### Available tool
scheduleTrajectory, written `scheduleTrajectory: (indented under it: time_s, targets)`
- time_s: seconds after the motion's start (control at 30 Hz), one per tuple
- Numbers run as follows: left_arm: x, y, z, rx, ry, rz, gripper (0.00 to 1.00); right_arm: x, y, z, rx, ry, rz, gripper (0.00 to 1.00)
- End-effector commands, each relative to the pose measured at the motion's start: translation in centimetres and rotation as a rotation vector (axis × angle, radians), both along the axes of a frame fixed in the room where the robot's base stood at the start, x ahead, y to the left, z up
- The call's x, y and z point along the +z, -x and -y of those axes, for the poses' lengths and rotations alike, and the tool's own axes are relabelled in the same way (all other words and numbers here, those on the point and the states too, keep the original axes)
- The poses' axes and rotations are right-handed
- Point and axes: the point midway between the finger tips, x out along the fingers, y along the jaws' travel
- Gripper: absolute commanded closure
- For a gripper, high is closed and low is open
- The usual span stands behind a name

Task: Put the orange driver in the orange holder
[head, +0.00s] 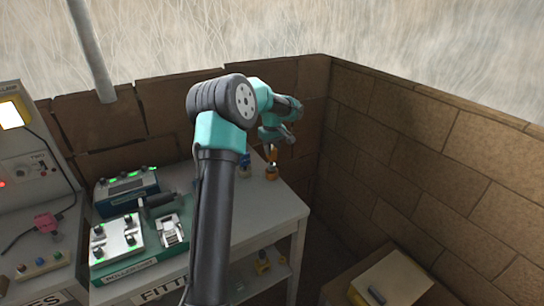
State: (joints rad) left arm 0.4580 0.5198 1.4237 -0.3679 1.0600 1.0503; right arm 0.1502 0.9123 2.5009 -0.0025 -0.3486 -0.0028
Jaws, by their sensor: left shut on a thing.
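My left gripper (275,138) is over the far right end of the workbench, near the brick corner. It is shut on the orange driver (272,154), which hangs roughly upright below the fingers. The orange holder (271,173) stands on the bench top directly under the driver. The driver's lower end is at or just above the holder; I cannot tell whether it is inside. My right gripper is not in view.
A blue holder (245,170) stands left of the orange one. My left arm hides the middle of the bench (277,207). Left are a green tray (145,263) with devices and a dark blue unit (126,190). A box (398,278) sits low at right. Brick walls close the back and right.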

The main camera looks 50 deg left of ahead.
Motion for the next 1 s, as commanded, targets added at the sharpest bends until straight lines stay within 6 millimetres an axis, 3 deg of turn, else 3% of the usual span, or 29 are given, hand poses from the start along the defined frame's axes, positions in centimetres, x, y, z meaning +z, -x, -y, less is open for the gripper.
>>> scheduleTrajectory:
  time_s: [0.33, 0.67, 1.0]
  targets:
    - [-0.1, -0.1, -0.2, 0.000, 0.000, 0.000, 1.00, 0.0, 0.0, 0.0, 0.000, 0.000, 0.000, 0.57]
    - [-3.3, -0.1, -0.2, 0.000, 0.000, 0.000, 1.00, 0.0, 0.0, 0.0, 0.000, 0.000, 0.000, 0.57]
    - [-3.6, -0.1, -0.2, 0.000, 0.000, 0.000, 1.00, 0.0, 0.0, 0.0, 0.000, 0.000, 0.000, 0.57]
